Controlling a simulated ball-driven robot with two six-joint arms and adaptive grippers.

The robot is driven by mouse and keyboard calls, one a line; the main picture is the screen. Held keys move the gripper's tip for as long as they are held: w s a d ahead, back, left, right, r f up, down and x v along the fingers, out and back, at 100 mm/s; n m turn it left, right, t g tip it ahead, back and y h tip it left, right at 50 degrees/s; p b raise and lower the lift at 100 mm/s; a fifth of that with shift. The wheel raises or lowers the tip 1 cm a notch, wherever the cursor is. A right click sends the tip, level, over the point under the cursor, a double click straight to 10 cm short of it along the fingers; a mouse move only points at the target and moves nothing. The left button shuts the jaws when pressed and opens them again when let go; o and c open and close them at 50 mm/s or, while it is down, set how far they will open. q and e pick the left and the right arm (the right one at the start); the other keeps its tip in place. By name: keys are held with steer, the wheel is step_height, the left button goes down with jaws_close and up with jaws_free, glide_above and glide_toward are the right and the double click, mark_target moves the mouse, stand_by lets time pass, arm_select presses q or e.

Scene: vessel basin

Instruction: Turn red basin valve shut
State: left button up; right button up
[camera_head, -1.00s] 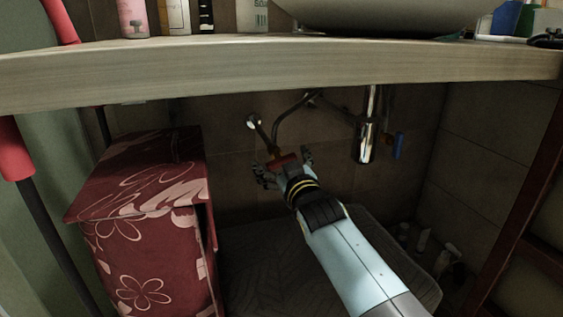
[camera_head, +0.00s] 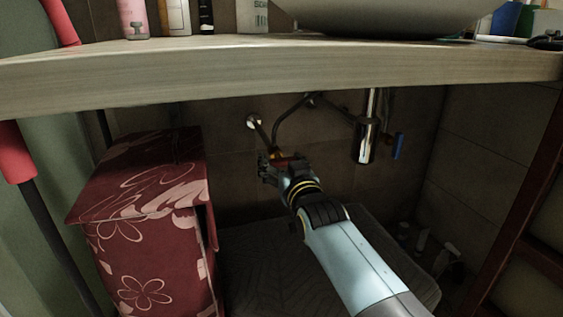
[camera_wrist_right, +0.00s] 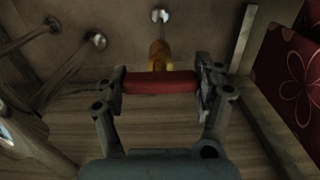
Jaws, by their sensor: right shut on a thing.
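The red valve handle (camera_wrist_right: 160,82) lies crosswise between the two fingers of my right gripper (camera_wrist_right: 160,90) in the wrist view, with a finger against each end. Its brass body (camera_wrist_right: 160,56) rises behind it toward the wall fitting. In the head view my right gripper (camera_head: 281,166) is shut around the handle under the counter. Only a little of the red handle (camera_head: 290,157) shows there, as the gripper covers most of it. My left gripper is not in view.
The wooden counter (camera_head: 280,70) with the basin (camera_head: 385,15) spans above my arm. A red flowered box (camera_head: 145,250) stands at left. A chrome drain (camera_head: 366,140) and a blue valve (camera_head: 398,146) are to the right. A dark ribbed mat (camera_head: 260,270) lies below.

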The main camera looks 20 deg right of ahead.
steer(key=o, duration=0.8)
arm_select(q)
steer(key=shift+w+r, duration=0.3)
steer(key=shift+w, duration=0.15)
arm_select(e)
steer(key=o, duration=0.4)
steer(key=shift+c, duration=0.2)
